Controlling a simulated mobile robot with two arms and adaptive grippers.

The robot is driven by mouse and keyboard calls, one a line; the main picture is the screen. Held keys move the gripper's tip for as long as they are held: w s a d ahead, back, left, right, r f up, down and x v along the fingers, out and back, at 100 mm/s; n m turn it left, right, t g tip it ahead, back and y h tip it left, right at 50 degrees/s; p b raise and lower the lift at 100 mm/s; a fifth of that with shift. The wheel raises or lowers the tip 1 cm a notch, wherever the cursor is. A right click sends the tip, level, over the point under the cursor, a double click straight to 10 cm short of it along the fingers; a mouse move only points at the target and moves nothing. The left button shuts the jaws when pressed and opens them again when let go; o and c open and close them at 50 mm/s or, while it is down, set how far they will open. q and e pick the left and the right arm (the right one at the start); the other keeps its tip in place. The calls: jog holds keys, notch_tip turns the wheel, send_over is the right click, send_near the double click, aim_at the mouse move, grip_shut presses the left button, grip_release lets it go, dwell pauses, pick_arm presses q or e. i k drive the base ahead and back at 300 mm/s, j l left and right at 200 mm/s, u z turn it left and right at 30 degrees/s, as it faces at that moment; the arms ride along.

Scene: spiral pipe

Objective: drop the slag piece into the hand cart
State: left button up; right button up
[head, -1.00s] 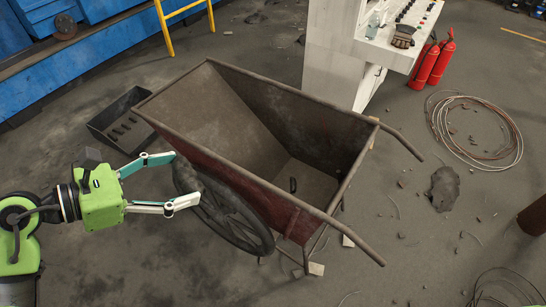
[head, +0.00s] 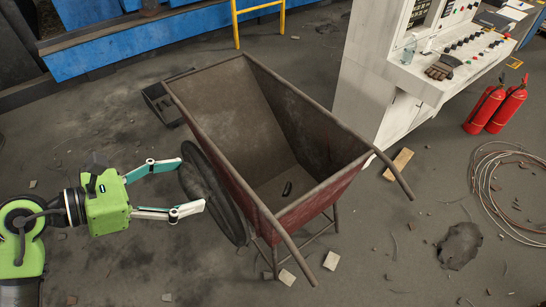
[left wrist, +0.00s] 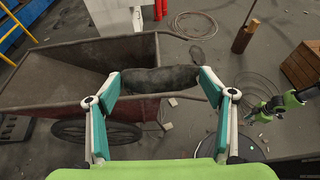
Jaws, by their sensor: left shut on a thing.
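The slag piece (left wrist: 160,80) is a dark grey, rough, elongated lump. My left gripper (left wrist: 158,86) is shut on it, with one finger at each end. In the head view my left gripper (head: 190,185) is beside the left side of the hand cart (head: 235,185), and the slag blends with the dark wheel behind it. The cart is a rusty red, open-topped tub with a wheel and two handles. It shows on the left in the left wrist view (left wrist: 60,112). My right gripper (left wrist: 268,108) shows small at the right there; its jaws are unclear.
A small dark object (head: 287,188) lies inside the cart. A white control console (head: 400,80) and red fire extinguishers (head: 495,108) stand beyond it. Coiled cable (head: 505,180), a dark floor lump (head: 460,245) and scattered rubble lie to the right. Floor at lower left is mostly clear.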

aim_at(286, 200)
jog(key=i+l+u, duration=0.35)
jog(key=l, duration=0.7)
jog(key=i+l+u, duration=0.1)
jog(key=l+u, duration=0.3)
jog(key=l, duration=0.6)
jog(key=l+u, duration=0.35)
jog(key=l, duration=0.75)
jog(key=k+l+u, duration=0.2)
jog(key=l+u, duration=0.15)
jog(key=l, duration=0.75)
jog(key=l+u, duration=0.25)
jog(key=l, duration=0.45)
jog(key=k+l+u, duration=0.25)
jog(key=l, duration=0.45)
jog(key=i, duration=0.1)
